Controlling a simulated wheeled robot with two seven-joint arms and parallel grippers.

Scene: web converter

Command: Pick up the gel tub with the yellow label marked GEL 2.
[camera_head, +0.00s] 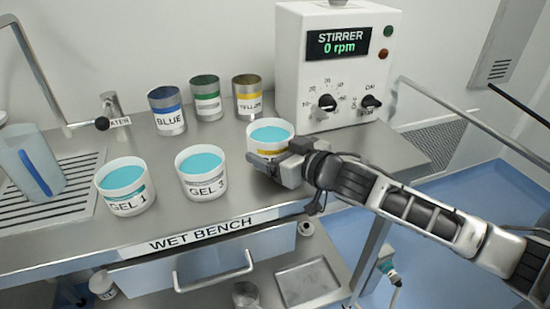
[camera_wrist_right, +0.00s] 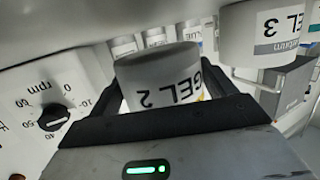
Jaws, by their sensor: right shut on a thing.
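The GEL 2 tub (camera_head: 270,134) is a white tub of blue gel with a yellow label, at the right of the wet bench. In the right wrist view, the GEL 2 tub (camera_wrist_right: 155,78) appears upside down with its lettering readable, between the two dark fingers. My right gripper (camera_head: 275,160) is shut on it from the front right. The gripper hides the tub's lower part, so I cannot tell whether its base touches the bench. My left gripper is not in view.
The GEL 3 tub (camera_head: 201,174) and GEL 1 tub (camera_head: 125,186) stand to the left. Blue (camera_head: 167,112), green (camera_head: 206,99) and yellow (camera_head: 247,98) labelled cans stand behind. The stirrer (camera_head: 335,70), reading 0 rpm, is close behind right. A tap (camera_head: 110,108) and jug (camera_head: 32,165) are left.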

